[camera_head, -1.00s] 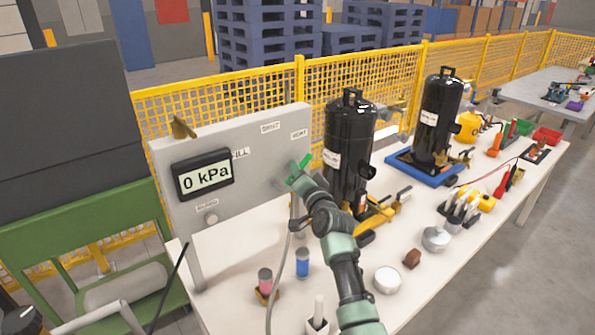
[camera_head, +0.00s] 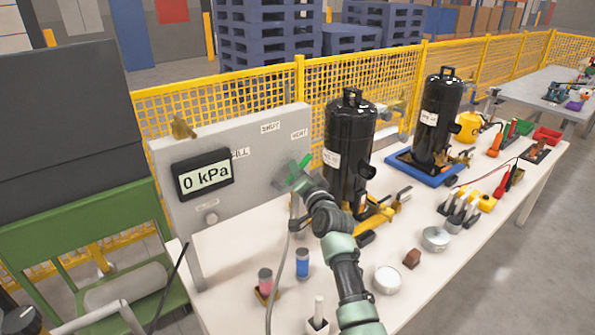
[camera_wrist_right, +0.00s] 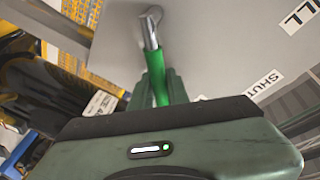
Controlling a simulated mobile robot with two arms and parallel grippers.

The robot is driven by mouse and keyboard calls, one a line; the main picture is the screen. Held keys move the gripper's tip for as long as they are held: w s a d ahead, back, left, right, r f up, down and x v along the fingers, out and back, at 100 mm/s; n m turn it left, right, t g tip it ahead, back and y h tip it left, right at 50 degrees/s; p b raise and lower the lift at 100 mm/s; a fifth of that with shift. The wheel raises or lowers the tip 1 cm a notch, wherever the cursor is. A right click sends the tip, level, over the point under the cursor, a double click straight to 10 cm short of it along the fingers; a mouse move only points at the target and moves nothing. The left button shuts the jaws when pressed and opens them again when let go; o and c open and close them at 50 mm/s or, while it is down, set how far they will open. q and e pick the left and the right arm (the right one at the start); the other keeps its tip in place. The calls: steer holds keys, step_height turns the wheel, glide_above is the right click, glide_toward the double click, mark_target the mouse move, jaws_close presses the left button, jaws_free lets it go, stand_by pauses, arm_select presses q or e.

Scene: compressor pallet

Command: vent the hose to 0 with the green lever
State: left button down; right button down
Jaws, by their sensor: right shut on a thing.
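The green lever (camera_head: 305,161) sticks out from the right part of the grey panel (camera_head: 255,190), below the VENT label (camera_head: 299,134). The gauge display (camera_head: 205,174) on the panel reads 0 kPa. My right gripper (camera_head: 296,172) is at the lever. In the right wrist view the green lever (camera_wrist_right: 155,75) on its metal pivot runs in between the fingers (camera_wrist_right: 157,92), which are shut on it. A grey hose (camera_head: 278,265) hangs down in front of the panel. My left gripper is not in view.
A black tank (camera_head: 347,145) stands just right of my right gripper, and a second black tank (camera_head: 436,120) stands on a blue base (camera_head: 425,172).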

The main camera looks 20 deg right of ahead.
steer(key=shift+a+f, duration=0.1)
stand_by(0.3)
steer(key=n, duration=0.2)
steer(key=a+r+n+b, duration=0.1)
steer(key=shift+s+t, duration=0.25)
steer(key=shift+t, duration=0.15)
steer(key=n, duration=0.1)
steer(key=a+n+b, duration=0.1)
steer(key=shift+s+a+r+n+t+y, duration=0.15)
steer(key=shift+s+r+n+t+y, duration=0.05)
steer(key=shift+r+n+t+y, duration=0.2)
steer(key=shift+s+a+r+n+t+y+b, duration=0.2)
steer(key=shift+a+n+y+b, duration=0.35)
steer(key=shift+n, duration=0.75)
steer(key=shift+s+a+r+n+t+y+b, duration=0.1)
steer(key=shift+s+a+n+t+y+b, duration=0.2)
steer(key=shift+a+n, duration=0.75)
steer(key=shift+d+n, duration=0.3)
steer(key=shift+n, duration=0.05)
steer(key=c, duration=1.6)
jaws_free()
steer(key=shift+o, duration=1.2)
steer(key=shift+r, duration=0.1)
